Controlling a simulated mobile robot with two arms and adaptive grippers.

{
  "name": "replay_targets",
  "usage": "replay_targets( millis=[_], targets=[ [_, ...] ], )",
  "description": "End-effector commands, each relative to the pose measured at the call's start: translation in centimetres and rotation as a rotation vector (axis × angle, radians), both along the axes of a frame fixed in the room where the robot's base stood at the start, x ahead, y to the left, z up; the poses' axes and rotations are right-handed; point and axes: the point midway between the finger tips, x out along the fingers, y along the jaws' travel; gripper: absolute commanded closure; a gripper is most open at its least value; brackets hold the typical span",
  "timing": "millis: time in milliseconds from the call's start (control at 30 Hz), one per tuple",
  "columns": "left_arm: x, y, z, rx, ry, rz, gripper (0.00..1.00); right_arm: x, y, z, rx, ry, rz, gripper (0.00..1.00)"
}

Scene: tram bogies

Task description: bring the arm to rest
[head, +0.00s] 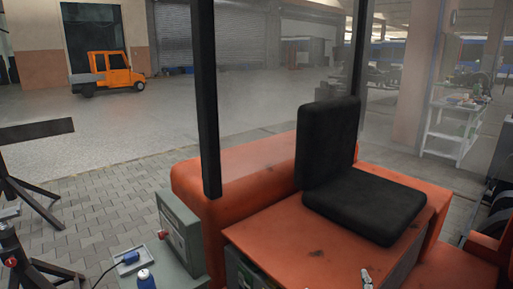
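Neither of my grippers can be made out in the head view. A small pale metal piece (367,277) shows at the bottom edge in front of the orange vehicle; I cannot tell what it belongs to. The orange vehicle (240,185) stands close in front, with a black seat (365,205) and dark upright posts (207,100).
Black stands (35,200) are at the left. An orange truck (110,74) is far back. A white shelf table (455,125) stands right. Paved floor between is clear.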

Motion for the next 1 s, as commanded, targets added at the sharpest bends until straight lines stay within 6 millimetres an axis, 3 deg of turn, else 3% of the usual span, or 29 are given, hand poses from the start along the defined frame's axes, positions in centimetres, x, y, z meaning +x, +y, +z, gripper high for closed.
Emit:
replay_targets(
  millis=[33, 100, 233, 400, 700, 1000],
  targets=[
    [0.0, 0.0, 0.0, 0.0, 0.0, 0.0, 0.6, -1.9, -1.3, -3.3, 0.046, 0.144, -0.062, 0.0],
    [0.0, 0.0, 0.0, 0.0, 0.0, 0.0, 0.6, -4.9, -2.6, -7.4, 0.088, 0.336, -0.128, 0.0],
    [0.0, 0.0, 0.0, 0.0, 0.0, 0.0, 0.6, -10.3, -3.7, -12.7, 0.138, 0.615, -0.192, 0.0],
    [0.0, 0.0, 0.0, 0.0, 0.001, 0.0, 0.6, -16.4, -3.7, -16.5, 0.175, 0.875, -0.216, 0.0],
    [0.0, 0.0, 0.0, 0.0, 0.001, 0.0, 0.6, -25.9, -2.8, -19.5, 0.212, 1.228, -0.206, 0.0],
    [-0.1, 0.0, -0.2, 0.0, 0.002, 0.0, 0.6, -23.8, -2.6, -28.6, 0.2, 1.251, -0.21, 0.0]
  ],
)
